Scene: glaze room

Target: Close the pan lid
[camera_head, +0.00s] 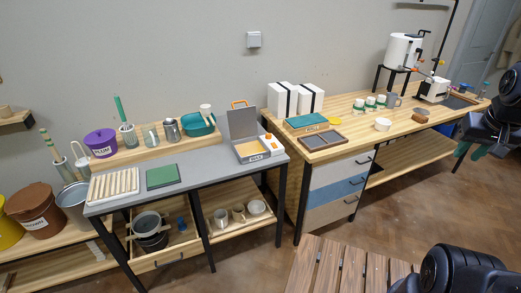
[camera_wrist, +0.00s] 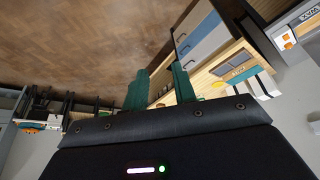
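A bench scale (camera_head: 262,149) stands on the right part of the grey table. Its grey hinged pan lid (camera_head: 243,122) stands raised at the back, so the pan (camera_head: 248,150) is uncovered. The scale has an orange-and-white front and a label. Part of a labelled device that looks like the scale shows upside down at the right edge of the wrist view (camera_wrist: 286,40). My gripper (camera_wrist: 160,88) has two green fingers, apart with nothing between them. It also shows at the right edge of the head view (camera_head: 471,149), far from the scale.
A teal tub (camera_head: 198,126) and a metal pitcher (camera_head: 171,131) stand left of the scale. A slatted wooden surface (camera_head: 340,268) is in front. The floor between is clear.

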